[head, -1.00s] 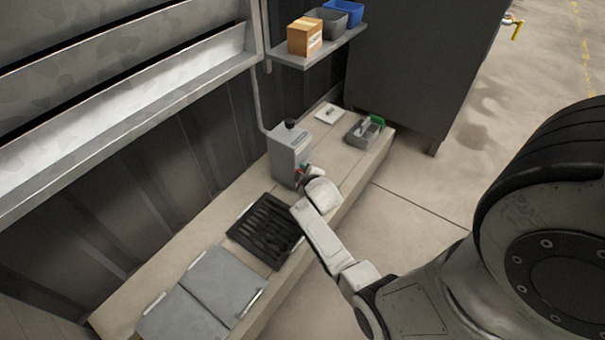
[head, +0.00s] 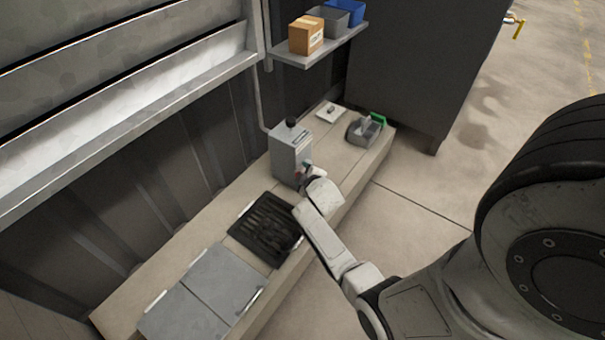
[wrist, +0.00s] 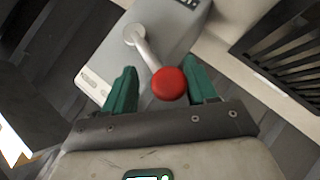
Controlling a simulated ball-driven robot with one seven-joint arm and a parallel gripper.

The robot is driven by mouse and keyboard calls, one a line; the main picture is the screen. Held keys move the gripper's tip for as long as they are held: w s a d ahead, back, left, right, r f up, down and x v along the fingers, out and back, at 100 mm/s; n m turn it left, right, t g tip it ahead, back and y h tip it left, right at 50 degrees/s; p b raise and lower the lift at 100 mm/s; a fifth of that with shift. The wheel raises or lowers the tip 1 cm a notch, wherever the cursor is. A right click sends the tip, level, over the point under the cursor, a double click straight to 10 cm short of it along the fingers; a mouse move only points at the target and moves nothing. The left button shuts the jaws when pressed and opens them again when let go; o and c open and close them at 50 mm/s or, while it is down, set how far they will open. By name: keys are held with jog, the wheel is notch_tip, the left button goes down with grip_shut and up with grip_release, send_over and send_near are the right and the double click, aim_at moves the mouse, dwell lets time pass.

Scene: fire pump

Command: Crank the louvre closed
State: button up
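The louvre (head: 120,100) is a set of long grey metal slats on the wall at upper left in the head view, with dark gaps between slats. The grey crank box (head: 291,150) stands on the bench below and to its right. In the wrist view, the box (wrist: 150,45) carries a pale crank arm (wrist: 143,48) ending in a round red knob (wrist: 170,84). My gripper (wrist: 160,75) has green fingers spread on either side of the knob, with a visible gap on the left. The knob sits closer to the right finger; whether they touch is unclear.
A black slotted tray (head: 266,230) and grey flat panels (head: 222,284) lie on the bench (head: 180,237) near the box. A grey bin (head: 362,130) and a white plate (head: 331,112) sit farther back. A shelf (head: 325,50) holds a cardboard box (head: 306,35) and bins.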

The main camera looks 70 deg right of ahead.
jog(key=p+v, duration=0.3)
jog(key=v, duration=0.7)
jog(key=shift+w, duration=0.1)
jog(key=shift+c, duration=0.5)
